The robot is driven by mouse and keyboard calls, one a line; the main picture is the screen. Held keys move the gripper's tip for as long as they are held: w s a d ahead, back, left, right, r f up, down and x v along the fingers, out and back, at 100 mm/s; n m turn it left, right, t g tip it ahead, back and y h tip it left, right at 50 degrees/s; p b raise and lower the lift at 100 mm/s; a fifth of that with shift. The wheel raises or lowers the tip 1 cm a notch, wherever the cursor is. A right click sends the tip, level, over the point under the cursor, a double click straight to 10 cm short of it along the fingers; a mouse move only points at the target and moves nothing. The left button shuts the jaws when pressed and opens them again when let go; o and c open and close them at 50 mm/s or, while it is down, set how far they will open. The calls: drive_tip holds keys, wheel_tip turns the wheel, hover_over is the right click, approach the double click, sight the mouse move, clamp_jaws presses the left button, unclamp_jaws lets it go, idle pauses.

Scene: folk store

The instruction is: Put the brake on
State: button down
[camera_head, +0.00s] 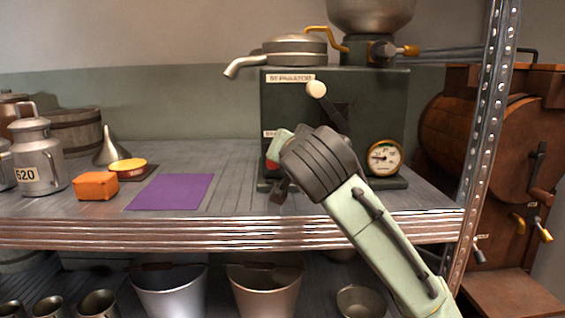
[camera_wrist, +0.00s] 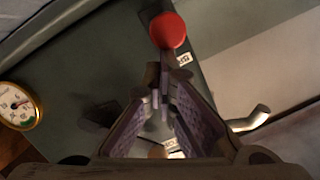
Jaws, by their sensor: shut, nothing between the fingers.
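The dark green separator machine (camera_head: 385,110) stands on the metal shelf. A red knob (camera_head: 272,164) sits low on its front left, under a small white label (camera_head: 269,134) and largely hidden by my gripper. In the wrist view the red knob (camera_wrist: 167,30) shows whole on a dark lever, just beyond the fingertips. My gripper (camera_head: 279,188) is in front of the machine's lower left, close to the red knob. In the wrist view my gripper (camera_wrist: 163,92) has its fingertips together with nothing between them; whether they touch the lever is unclear.
A white-knobbed lever (camera_head: 316,89) stands above my wrist, and a pressure gauge (camera_head: 384,157) is to the right. A metal upright (camera_head: 483,140) rises further right. On the left are a purple mat (camera_head: 170,192), an orange block (camera_head: 96,186) and a milk can (camera_head: 38,158).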

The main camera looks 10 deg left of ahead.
drive_tip(key=f+t+b, duration=0.1)
drive_tip(key=b, duration=0.1)
drive_tip(key=f+t+b, duration=0.1)
drive_tip(key=f+b, duration=0.1)
drive_tip(key=shift+s+y, duration=0.35)
drive_tip(key=shift+y, duration=0.05)
drive_tip(key=shift+s+d+f+t+y+b, duration=0.15)
drive_tip(key=shift+f+t+y+b, duration=0.15)
drive_tip(key=shift+t+y+b, duration=0.5)
drive_tip(key=shift+f+t+h, duration=0.1)
drive_tip(key=shift+t+h, duration=0.2)
drive_tip(key=shift+h, duration=0.1)
drive_tip(key=shift+f, duration=0.15)
